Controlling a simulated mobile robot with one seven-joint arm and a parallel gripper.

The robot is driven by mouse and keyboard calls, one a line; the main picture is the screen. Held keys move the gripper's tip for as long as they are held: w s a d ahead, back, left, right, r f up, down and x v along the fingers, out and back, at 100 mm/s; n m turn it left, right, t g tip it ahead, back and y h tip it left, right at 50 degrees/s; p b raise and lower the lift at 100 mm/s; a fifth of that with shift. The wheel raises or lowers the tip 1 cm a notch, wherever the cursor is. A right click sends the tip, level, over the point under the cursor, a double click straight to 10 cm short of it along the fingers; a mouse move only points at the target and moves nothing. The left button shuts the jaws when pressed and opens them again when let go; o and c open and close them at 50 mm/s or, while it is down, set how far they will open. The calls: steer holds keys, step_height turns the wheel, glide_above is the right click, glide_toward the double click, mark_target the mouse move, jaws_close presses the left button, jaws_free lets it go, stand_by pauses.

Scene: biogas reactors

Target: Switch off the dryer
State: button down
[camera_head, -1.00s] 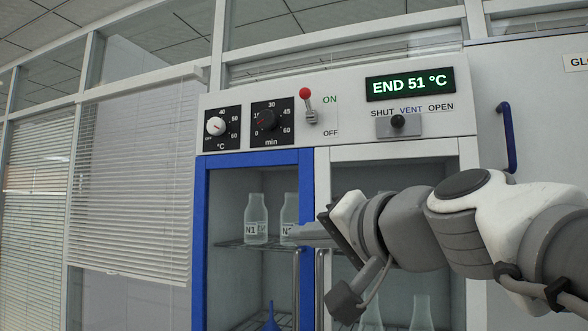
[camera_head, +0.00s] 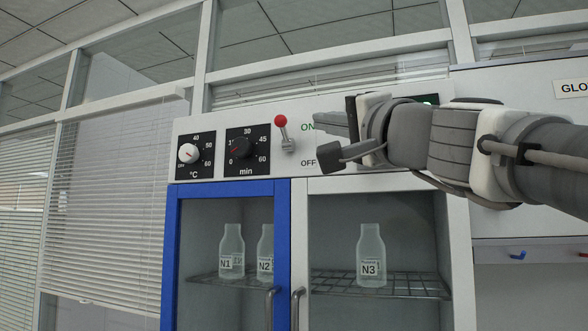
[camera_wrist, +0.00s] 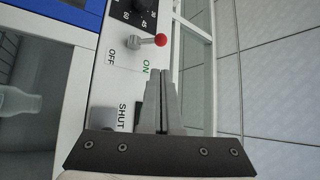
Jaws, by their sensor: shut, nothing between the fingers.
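The dryer (camera_head: 182,171) is a white cabinet with a control panel on top. Its toggle lever (camera_head: 285,134) has a red ball tip and points up, towards the ON mark; OFF is printed lower. The lever also shows in the wrist view (camera_wrist: 147,41), with the ball on the ON side. My gripper (camera_head: 320,122) is shut and empty, just right of the lever at the height of the ON label, which it partly covers. In the wrist view my closed fingers (camera_wrist: 166,74) point towards the lever, with a visible gap. My arm hides most of the green display and the vent control.
A temperature dial (camera_head: 188,154) and a minutes dial (camera_head: 240,150) sit left of the lever. Below are a blue-framed door (camera_head: 172,240) and a white-framed door (camera_head: 300,240) with handles. Bottles (camera_head: 371,258) stand on racks inside. Blinds (camera_head: 115,200) cover the windows at left.

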mark_target(284, 132)
steer(key=p+x, duration=0.4)
steer(key=x, duration=0.6)
steer(key=shift+f, duration=0.1)
steer(key=shift+s+f+b, duration=0.15)
steer(key=shift+f+b, duration=0.05)
steer(key=shift+b, duration=0.45)
steer(key=shift+n+y+b, duration=0.3)
steer(key=shift+b, duration=0.1)
